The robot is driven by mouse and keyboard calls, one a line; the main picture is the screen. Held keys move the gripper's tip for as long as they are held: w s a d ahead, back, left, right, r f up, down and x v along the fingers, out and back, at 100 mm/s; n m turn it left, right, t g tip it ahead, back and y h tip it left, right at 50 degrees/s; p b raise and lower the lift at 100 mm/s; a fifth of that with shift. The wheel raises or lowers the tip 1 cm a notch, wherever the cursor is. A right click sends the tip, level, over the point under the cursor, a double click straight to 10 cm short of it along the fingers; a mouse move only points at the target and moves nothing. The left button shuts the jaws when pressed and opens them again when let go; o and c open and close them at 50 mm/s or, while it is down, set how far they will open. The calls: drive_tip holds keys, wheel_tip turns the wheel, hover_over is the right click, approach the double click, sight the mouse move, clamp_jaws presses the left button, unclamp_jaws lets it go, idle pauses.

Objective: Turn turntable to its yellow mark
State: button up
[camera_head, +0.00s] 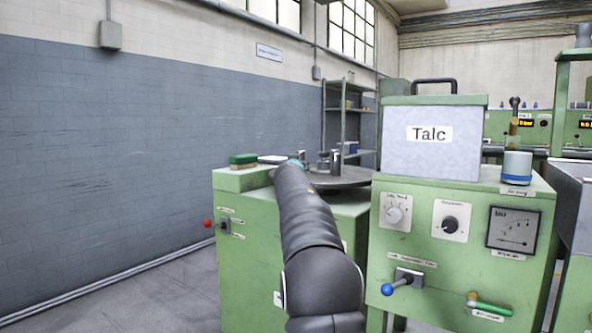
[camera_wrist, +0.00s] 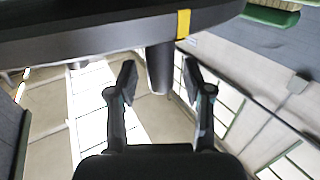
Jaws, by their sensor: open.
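The turntable (camera_head: 345,178) is a dark grey disc on the green machine left of the Talc box, partly hidden by my arm. In the wrist view, which looks upside down, its dark rim (camera_wrist: 90,36) crosses the top. A yellow mark (camera_wrist: 183,24) is on this rim. A dark upright peg (camera_wrist: 160,68) projects from the disc close to the yellow mark. My gripper (camera_wrist: 160,80) is open, with one finger on each side of the peg in the picture. I cannot tell whether either finger touches it. In the head view my arm mostly hides the gripper.
A green brush (camera_head: 243,159) lies on the machine left of the turntable, and shows in the wrist view too (camera_wrist: 270,13). The Talc box (camera_head: 432,155) and control panel stand close on the right. A shelf (camera_head: 345,112) is behind. Floor at left is clear.

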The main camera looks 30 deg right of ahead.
drive_tip(key=v, duration=1.1)
drive_tip(key=shift+s, duration=0.2)
drive_tip(key=shift+a, duration=0.1)
